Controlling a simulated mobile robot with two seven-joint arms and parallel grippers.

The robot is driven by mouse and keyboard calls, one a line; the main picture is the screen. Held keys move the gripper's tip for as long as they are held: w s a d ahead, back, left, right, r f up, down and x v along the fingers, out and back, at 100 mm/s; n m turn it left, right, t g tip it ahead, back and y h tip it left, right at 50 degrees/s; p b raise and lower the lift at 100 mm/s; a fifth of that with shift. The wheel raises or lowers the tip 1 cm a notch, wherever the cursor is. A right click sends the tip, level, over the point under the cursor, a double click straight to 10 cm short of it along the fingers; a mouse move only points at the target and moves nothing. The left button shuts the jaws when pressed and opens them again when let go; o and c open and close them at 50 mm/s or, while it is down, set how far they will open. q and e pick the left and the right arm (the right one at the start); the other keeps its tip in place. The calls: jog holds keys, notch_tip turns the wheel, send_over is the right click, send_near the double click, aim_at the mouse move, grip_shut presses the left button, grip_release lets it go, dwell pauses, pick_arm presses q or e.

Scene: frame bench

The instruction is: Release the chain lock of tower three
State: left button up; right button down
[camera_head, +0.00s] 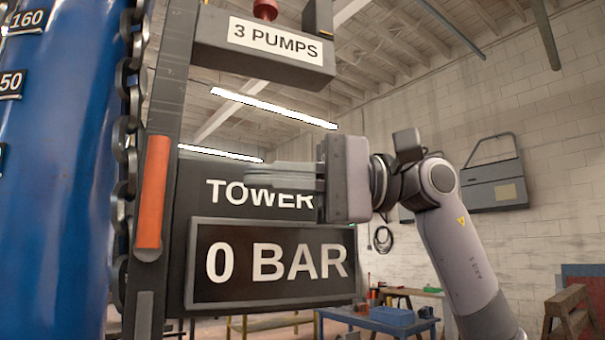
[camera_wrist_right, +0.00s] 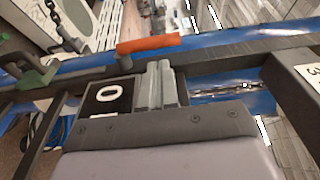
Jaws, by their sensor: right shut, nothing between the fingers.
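The orange lever (camera_head: 153,192) stands upright on the dark upright post (camera_head: 170,80), in front of the chain (camera_head: 127,150). The lever also shows in the right wrist view (camera_wrist_right: 148,44), just beyond my fingertips. My right gripper (camera_head: 256,169) is shut and empty in front of the TOWER sign (camera_head: 232,194), to the right of the lever and apart from it. Its fingers also show in the right wrist view (camera_wrist_right: 160,72). The gripper hides the sign's number. My left gripper is out of view.
The "0 BAR" display (camera_head: 275,262) is just below my right gripper. The "3 PUMPS" box (camera_head: 265,60) with a red knob (camera_head: 265,9) is above. A blue cylinder (camera_head: 55,170) fills the left side. A blue workbench (camera_head: 375,321) stands behind at the lower right.

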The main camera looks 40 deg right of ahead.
aim_at(164, 157)
jog(key=p+x, duration=0.1)
jog(key=x, duration=0.6)
jog(key=shift+w+a, duration=0.1)
jog(key=shift+a, duration=0.2)
jog(key=shift+a+r+p, duration=0.2)
jog(key=shift+a+p, duration=0.05)
jog(key=shift+p, duration=0.1)
jog(key=shift+w+a+r+p, duration=0.15)
jog(key=shift+a+r+p, duration=0.15)
jog(key=shift+a+p, duration=0.25)
jog(key=shift+w+a+r+p, duration=0.15)
jog(key=shift+a+p, duration=0.25)
jog(key=shift+a, duration=0.65)
jog(key=shift+x, duration=0.95)
jog(key=shift+w+a+f, duration=0.1)
jog(key=shift+a+f, duration=0.2)
jog(key=shift+a, duration=0.35)
jog(key=shift+a+f, duration=0.3)
jog(key=shift+a, duration=0.35)
